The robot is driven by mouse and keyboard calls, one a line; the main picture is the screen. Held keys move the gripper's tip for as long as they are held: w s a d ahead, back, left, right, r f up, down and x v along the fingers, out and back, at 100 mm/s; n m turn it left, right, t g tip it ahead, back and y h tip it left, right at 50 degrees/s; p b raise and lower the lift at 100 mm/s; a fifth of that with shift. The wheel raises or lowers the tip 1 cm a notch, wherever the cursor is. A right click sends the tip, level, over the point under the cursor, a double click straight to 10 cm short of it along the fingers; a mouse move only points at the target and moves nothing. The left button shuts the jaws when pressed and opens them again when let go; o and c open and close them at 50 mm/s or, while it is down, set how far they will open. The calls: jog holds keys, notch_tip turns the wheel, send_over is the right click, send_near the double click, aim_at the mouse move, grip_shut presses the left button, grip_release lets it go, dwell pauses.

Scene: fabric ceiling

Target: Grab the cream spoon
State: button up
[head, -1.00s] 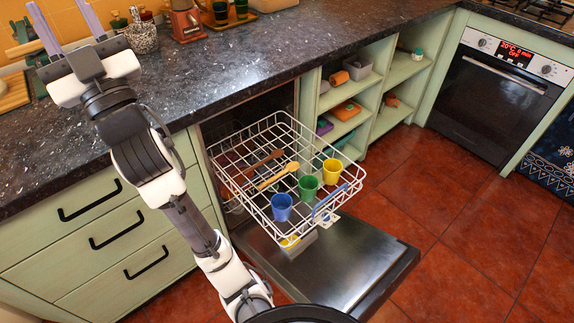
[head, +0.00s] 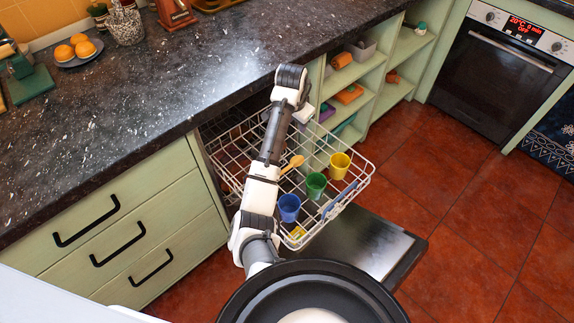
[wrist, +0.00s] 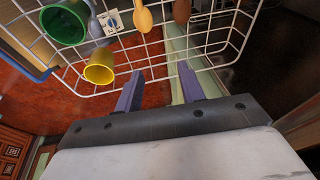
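The cream spoon (head: 294,161) lies in the pulled-out dishwasher rack (head: 362,183). My arm hides part of it in the head view, and its rounded end shows right of my arm. In the wrist view a cream spoon end (wrist: 143,18) shows at the top, beside a brown utensil (wrist: 182,10). My gripper (wrist: 160,71) is open and empty, its two purple fingers apart near the rack wires, with the spoon beyond the fingertips. In the head view my arm reaches over the rack and the fingers are hidden.
Blue (head: 289,207), green (head: 316,185) and yellow (head: 339,165) cups stand in the rack near the spoon. The open dishwasher door (head: 385,247) lies below. The countertop (head: 150,100) edge and open shelves (head: 372,90) border the rack. The red floor at right is clear.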

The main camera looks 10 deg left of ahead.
jog(key=s+a+f+g, duration=0.2)
jog(key=s+f+g, duration=0.1)
jog(key=s+f, duration=0.15)
jog(key=p, duration=0.1)
send_over(286, 168)
jog(key=shift+m, duration=0.3)
notch_tip(286, 168, down, 7)
jog(key=shift+d+f, duration=0.1)
jog(key=shift+d, duration=0.05)
jog(key=shift+a+f+p, duration=0.2)
jog(key=shift+f+p, duration=0.5)
jog(key=shift+f, duration=2.45)
grip_shut()
